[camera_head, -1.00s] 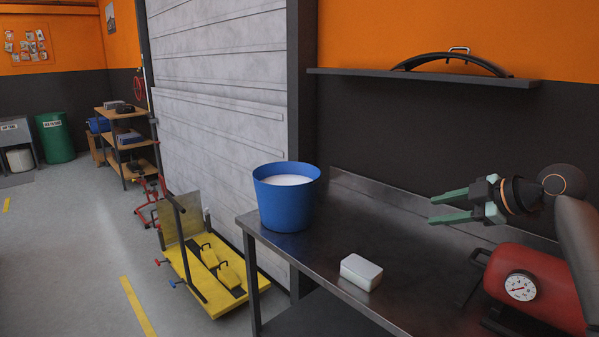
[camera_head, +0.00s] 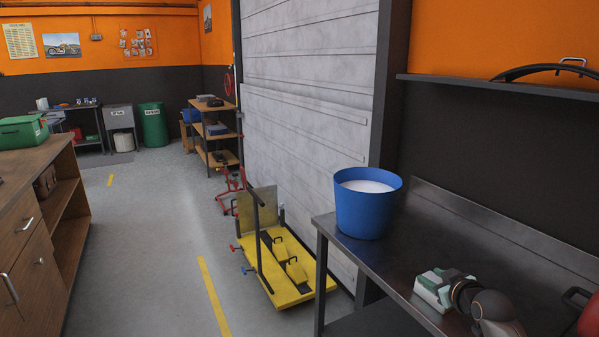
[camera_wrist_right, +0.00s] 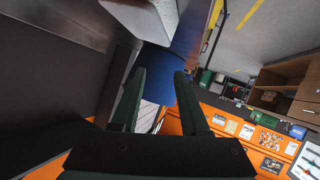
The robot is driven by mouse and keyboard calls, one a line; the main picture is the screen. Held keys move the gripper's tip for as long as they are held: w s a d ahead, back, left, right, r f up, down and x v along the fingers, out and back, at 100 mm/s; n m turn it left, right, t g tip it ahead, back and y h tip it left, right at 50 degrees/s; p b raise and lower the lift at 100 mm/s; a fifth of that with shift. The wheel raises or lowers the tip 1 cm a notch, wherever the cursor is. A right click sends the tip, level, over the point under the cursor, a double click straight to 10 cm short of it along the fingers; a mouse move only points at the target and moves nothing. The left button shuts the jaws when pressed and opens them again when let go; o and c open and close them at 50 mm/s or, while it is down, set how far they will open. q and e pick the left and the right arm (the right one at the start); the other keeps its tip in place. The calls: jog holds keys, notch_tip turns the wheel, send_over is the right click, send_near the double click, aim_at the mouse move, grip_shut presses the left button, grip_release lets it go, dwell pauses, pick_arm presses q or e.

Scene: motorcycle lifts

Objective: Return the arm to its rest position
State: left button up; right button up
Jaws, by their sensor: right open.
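My right gripper (camera_head: 432,284) is low over the steel workbench (camera_head: 455,250) in the head view, to the right of and nearer than the blue bucket (camera_head: 368,205). In the right wrist view its two fingers (camera_wrist_right: 163,88) are apart, with nothing between them that they grip. The bucket stands upright on the bench's left end with white content; it also shows beyond the fingers in the wrist view (camera_wrist_right: 158,58). A pale box (camera_wrist_right: 142,18) shows at the top of the wrist view. In the head view the gripper largely covers the box's place. My left gripper is out of view.
A red tank (camera_head: 589,318) is cut off at the right edge. A shelf (camera_head: 490,88) with a dark curved part hangs above the bench. A yellow lift (camera_head: 285,270) stands left of the bench.

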jog(key=w+d+r+m+t+h, duration=0.2)
jog(key=d+r+t+h, duration=0.15)
jog(key=r, duration=0.35)
jog(key=s+a+f+g+y, duration=0.2)
jog(key=s+a+f, duration=0.3)
jog(key=s+f, duration=0.5)
jog(key=s+a+f+g+y, duration=0.1)
jog(key=s+a+f+y, duration=0.1)
jog(key=s+a+f, duration=0.8)
jog(key=s+a+f+g, duration=0.1)
jog(key=s+f+g, duration=0.1)
jog(key=s+f, duration=0.4)
jog(key=s+a+f+g, duration=0.2)
jog(key=s+f, duration=0.4)
jog(key=s, duration=0.8)
jog(key=shift+a+y, duration=0.25)
jog(key=shift+y, duration=0.2)
jog(key=shift+s, duration=0.1)
